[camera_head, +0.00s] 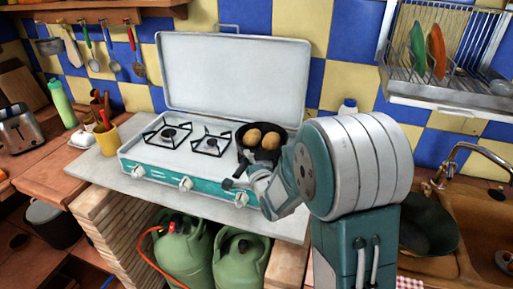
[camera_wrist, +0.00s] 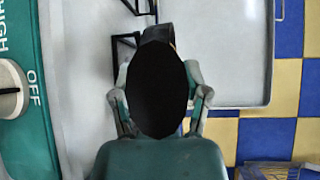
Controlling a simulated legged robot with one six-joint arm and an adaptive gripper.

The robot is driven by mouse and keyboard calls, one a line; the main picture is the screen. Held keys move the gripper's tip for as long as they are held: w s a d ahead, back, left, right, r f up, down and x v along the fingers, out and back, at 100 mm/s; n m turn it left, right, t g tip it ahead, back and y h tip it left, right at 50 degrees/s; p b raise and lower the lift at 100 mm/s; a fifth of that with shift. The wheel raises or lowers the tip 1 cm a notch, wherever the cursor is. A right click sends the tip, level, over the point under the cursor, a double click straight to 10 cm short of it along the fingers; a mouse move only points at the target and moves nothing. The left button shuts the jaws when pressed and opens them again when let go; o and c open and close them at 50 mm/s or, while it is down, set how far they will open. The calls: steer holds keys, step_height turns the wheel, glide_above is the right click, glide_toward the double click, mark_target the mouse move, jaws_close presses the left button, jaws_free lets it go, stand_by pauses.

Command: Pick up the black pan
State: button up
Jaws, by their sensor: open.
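The black pan (camera_head: 242,150) sits at the right end of the white and teal stove (camera_head: 150,160), with two round brown food pieces (camera_head: 262,138) in it. My gripper (camera_head: 238,182) is in front of the pan, low over the stove's front edge. In the wrist view, its two fingers (camera_wrist: 158,75) stand apart on either side of a large black oval shape. I cannot tell whether that shape is part of the pan. The front of the pan is partly hidden by my arm, and contact with it cannot be made out.
Two burner grates (camera_head: 210,143) are bare left of the pan. The raised stove lid (camera_head: 235,75) stands behind. A yellow cup (camera_head: 106,140) is at the stove's left. A dark pan (camera_head: 428,225) lies at the sink on the right, below a dish rack (camera_head: 455,85).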

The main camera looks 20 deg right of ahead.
steer(key=shift+w+f, duration=0.1)
steer(key=shift+w, duration=0.6)
steer(key=shift+w+d, duration=0.1)
steer(key=shift+w, duration=0.2)
steer(key=shift+d, duration=0.3)
steer(key=c, duration=0.6)
steer(key=shift+a, duration=0.15)
jaws_close()
steer(key=shift+a, duration=0.15)
